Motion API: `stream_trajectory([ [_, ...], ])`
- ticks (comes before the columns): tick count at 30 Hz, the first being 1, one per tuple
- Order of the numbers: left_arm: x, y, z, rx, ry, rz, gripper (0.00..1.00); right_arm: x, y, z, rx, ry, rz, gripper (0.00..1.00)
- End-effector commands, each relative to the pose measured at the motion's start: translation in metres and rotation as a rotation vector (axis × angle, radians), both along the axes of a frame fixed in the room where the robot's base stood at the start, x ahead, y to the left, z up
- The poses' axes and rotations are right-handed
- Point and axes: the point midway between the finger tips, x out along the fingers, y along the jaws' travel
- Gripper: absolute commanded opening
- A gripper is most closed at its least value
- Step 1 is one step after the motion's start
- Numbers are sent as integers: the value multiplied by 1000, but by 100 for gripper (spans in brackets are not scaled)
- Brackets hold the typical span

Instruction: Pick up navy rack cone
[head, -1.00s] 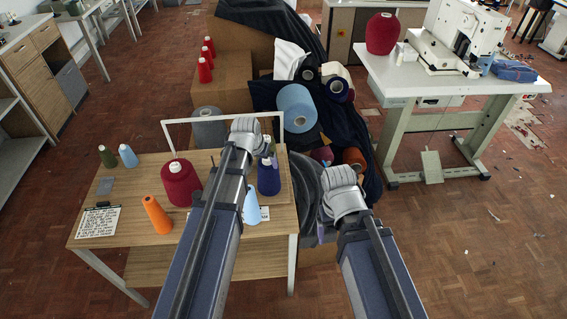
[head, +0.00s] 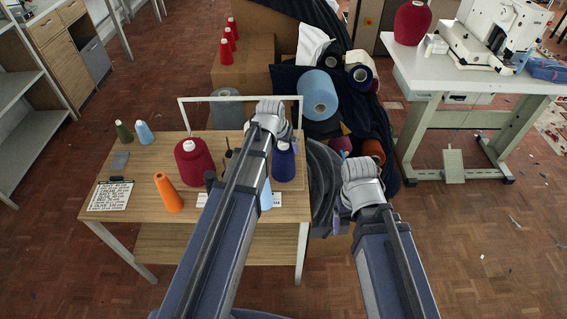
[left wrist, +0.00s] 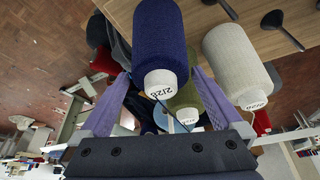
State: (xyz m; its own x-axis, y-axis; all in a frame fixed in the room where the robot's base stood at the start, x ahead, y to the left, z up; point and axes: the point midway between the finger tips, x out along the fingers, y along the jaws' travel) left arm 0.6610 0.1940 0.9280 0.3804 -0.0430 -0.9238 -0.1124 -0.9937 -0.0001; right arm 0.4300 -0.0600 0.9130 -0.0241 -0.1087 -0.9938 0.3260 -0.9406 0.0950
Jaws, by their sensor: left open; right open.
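The navy rack cone (head: 284,165) stands on the table at the right of the rack, partly hidden by my left arm in the head view. In the left wrist view the navy cone (left wrist: 158,35) is large at the top centre, its white tip towards the camera. My left gripper (left wrist: 160,75) is open; its lavender fingers show to either side of the navy cone's tip, with no visible contact. In the head view my left gripper (head: 270,118) is just above the navy cone, its fingers hidden. My right gripper (head: 361,185) is right of the table, fingers not clearly visible.
An olive cone (left wrist: 185,105) and a cream cone (left wrist: 238,60) are close to the navy cone. A crimson cone (head: 194,162), an orange cone (head: 168,192) and a light blue cone (head: 266,195) also stand on the table (head: 150,235). A white frame (head: 240,98) rises behind.

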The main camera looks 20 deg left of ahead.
Motion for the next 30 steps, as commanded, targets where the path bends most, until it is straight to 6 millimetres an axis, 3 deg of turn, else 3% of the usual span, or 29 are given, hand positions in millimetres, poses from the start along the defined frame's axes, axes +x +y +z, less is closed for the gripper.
stream_trajectory([
  [9, 16, -2, -40, 0, 0, 0, 100, 0, 0, -40, 0, 0, 0, 84],
  [19, 18, -2, -43, 0, 0, 0, 100, 0, 0, -43, 0, 0, 0, 84],
  [30, 18, -2, -43, 0, 0, 0, 60, 0, 0, -43, 0, 0, 0, 84],
])
